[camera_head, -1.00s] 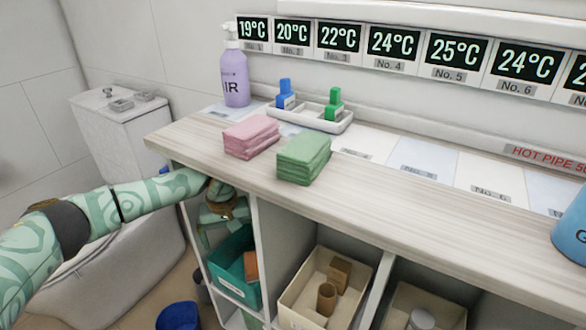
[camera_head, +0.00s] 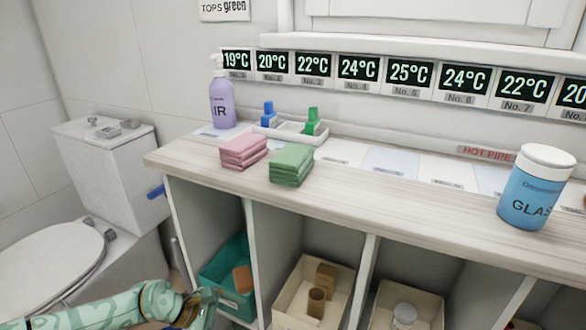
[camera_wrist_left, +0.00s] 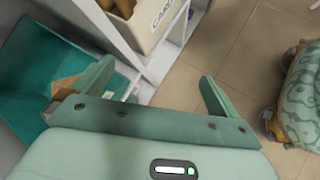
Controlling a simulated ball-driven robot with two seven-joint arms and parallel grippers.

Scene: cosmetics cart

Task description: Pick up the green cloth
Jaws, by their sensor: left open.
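The green cloth (camera_head: 291,165) is a folded stack on the wooden counter (camera_head: 400,207), near its front edge. A folded pink cloth (camera_head: 243,151) lies just left of it. My left arm comes in at the bottom left of the head view, low in front of the shelves, with its gripper partly cut off by the frame edge. In the left wrist view my left gripper (camera_wrist_left: 155,88) is open, its two fingers wide apart with nothing between them. The green cloth is not in that view. My right gripper is not identifiable in these views.
A purple pump bottle (camera_head: 222,103), a tray (camera_head: 290,133) with blue and green items, and a blue jar (camera_head: 535,188) stand on the counter. Below are a teal bin (camera_head: 229,278) and beige bins (camera_head: 313,290). A toilet (camera_head: 60,262) stands left.

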